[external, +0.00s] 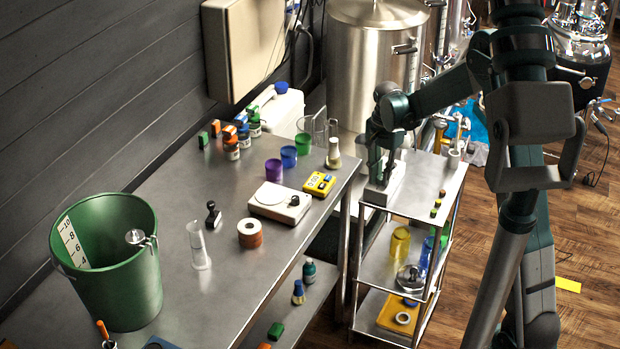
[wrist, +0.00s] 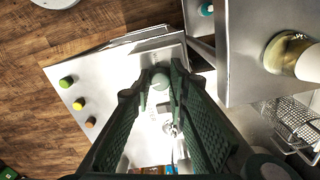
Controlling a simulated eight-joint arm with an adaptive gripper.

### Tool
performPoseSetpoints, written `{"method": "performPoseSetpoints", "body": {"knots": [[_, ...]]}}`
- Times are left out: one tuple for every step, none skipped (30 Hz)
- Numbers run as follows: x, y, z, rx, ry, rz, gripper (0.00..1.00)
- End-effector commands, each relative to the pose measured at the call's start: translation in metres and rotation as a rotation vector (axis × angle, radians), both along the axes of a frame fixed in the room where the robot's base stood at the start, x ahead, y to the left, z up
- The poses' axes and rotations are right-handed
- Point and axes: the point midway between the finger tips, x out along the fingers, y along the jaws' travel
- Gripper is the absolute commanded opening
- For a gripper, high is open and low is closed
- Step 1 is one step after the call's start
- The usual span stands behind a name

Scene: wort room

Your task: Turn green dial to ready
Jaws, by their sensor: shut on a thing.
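A small round grey-green knob (wrist: 160,81) sits between my fingertips in the wrist view; I take it for the green dial. My gripper (wrist: 160,84) is shut on it from above, with a dark finger on each side. In the external view my gripper (external: 381,176) points down over a pale, low box (external: 396,186) at the near left end of the trolley's top shelf. The knob is hidden there by the fingers. No ready mark or dial pointer can be made out.
A steel tank (external: 372,65) stands behind.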

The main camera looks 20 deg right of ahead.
Motion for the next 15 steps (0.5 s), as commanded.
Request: {"method": "performPoseSetpoints", "body": {"knots": [[-0.0004, 0.0009, -0.0003, 0.001, 0.001, -0.026, 0.05], [-0.0004, 0.0009, -0.0002, 0.001, 0.001, -0.042, 0.05], [-0.0005, 0.0010, -0.0002, 0.001, 0.001, -0.062, 0.05], [-0.0003, 0.0010, -0.0002, 0.001, 0.001, -0.075, 0.05], [-0.0003, 0.0010, -0.0002, 0.001, 0.001, -0.088, 0.05], [-0.0003, 0.0010, -0.0002, 0.001, 0.001, -0.101, 0.05], [-0.0003, 0.0010, -0.0002, 0.001, 0.001, -0.111, 0.05], [-0.0003, 0.0010, -0.0001, 0.001, 0.001, -0.119, 0.05], [-0.0003, 0.0010, -0.0001, 0.001, 0.001, -0.126, 0.05], [-0.0003, 0.0010, -0.0001, 0.001, 0.001, -0.131, 0.05], [-0.0003, 0.0010, -0.0001, 0.001, 0.001, -0.136, 0.05], [-0.0002, 0.0011, 0.0000, 0.001, 0.001, -0.140, 0.05], [-0.0002, 0.0011, 0.0000, 0.001, 0.001, -0.142, 0.05], [-0.0002, 0.0011, 0.0000, 0.001, 0.001, -0.144, 0.05], [-0.0002, 0.0011, 0.0000, 0.001, 0.001, -0.145, 0.05]]}}
